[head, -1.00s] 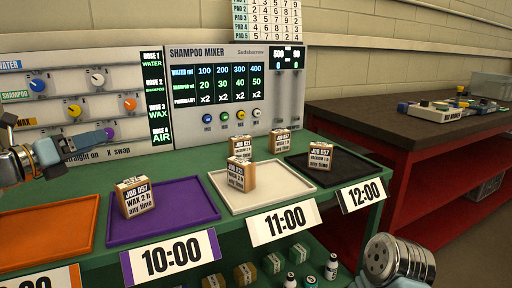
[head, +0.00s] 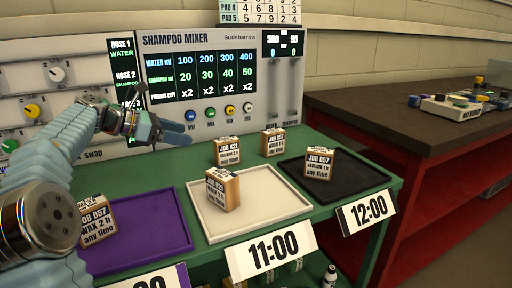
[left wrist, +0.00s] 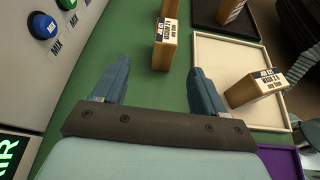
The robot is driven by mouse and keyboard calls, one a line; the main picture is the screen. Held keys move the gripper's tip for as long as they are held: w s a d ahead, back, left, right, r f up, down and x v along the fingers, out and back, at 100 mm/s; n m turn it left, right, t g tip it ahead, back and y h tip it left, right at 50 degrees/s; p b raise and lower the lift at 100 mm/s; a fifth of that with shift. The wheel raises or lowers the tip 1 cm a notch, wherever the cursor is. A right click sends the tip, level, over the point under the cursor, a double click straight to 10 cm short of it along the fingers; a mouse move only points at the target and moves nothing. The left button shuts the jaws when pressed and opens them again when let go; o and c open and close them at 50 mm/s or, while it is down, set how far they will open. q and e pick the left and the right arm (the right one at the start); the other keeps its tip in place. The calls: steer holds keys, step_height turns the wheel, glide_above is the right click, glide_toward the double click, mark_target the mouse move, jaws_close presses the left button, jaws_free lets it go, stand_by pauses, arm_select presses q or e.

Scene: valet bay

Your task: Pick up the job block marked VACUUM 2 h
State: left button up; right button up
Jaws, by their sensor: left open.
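A wooden job block (head: 227,150) with a black-and-white label stands on the green bench behind the white tray. Its label seems to read VACUUM 2 h, though the print is small. In the left wrist view this block (left wrist: 165,48) stands beyond my fingertips, between their lines and untouched. My left gripper (head: 188,133) is open and empty, left of the block and in front of the mixer panel. It also shows in the left wrist view (left wrist: 158,80). Another block (head: 222,190) stands in the white tray (head: 268,212); its label is hard to read. My right gripper is out of view.
One block (head: 272,142) stands behind the trays. A block seeming to read VACUUM 1 h (head: 319,162) is in the black tray (head: 355,175). A WAX 2 h block (head: 97,222) is at the purple tray (head: 150,215). The shampoo mixer (head: 215,85) backs the bench.

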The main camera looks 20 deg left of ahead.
mark_target(218, 140)
arm_select(q)
steer(key=x, duration=0.8)
steer(key=shift+w+d+r, duration=0.1)
steer(key=shift+d+r, duration=0.2)
steer(key=shift+d, duration=0.2)
steer(key=shift+x, duration=2.75)
steer(key=shift+h, duration=0.3)
steer(key=c, duration=1.1)
